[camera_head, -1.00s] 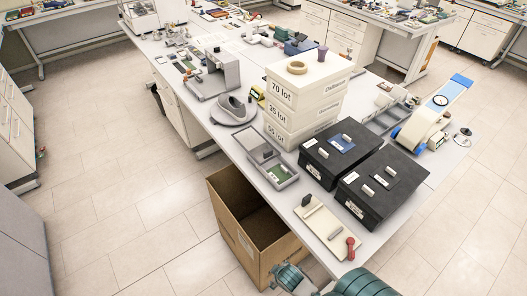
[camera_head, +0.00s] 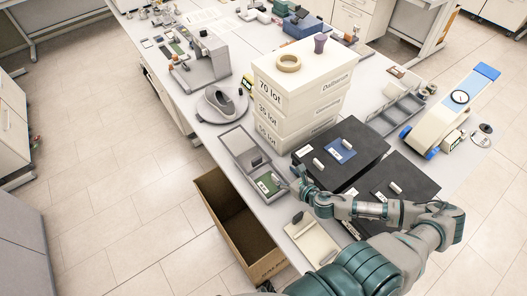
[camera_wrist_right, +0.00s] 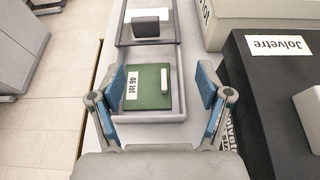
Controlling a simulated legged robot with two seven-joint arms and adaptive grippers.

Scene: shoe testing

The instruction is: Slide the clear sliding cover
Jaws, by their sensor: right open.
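A grey tray (camera_head: 226,141) stands near the table's left edge in the head view. The clear sliding cover (camera_head: 237,144), with a dark handle block (camera_head: 257,160), lies over its far part. The near part is uncovered and shows a green pad (camera_head: 268,183) with a white label. In the right wrist view the handle (camera_wrist_right: 145,27) is ahead, beyond the green pad (camera_wrist_right: 152,88). My right gripper (camera_head: 287,184) is over the tray's near end. Its blue-padded fingers (camera_wrist_right: 163,90) are open on either side of the pad, apart from the handle. My left gripper is out of view.
Two black boxes (camera_head: 340,150) and a stack of white lot boxes (camera_head: 300,95) stand right of the tray. A cream board (camera_head: 312,243) lies nearer, partly behind my right arm. A cardboard box (camera_head: 235,220) stands on the floor below the table edge.

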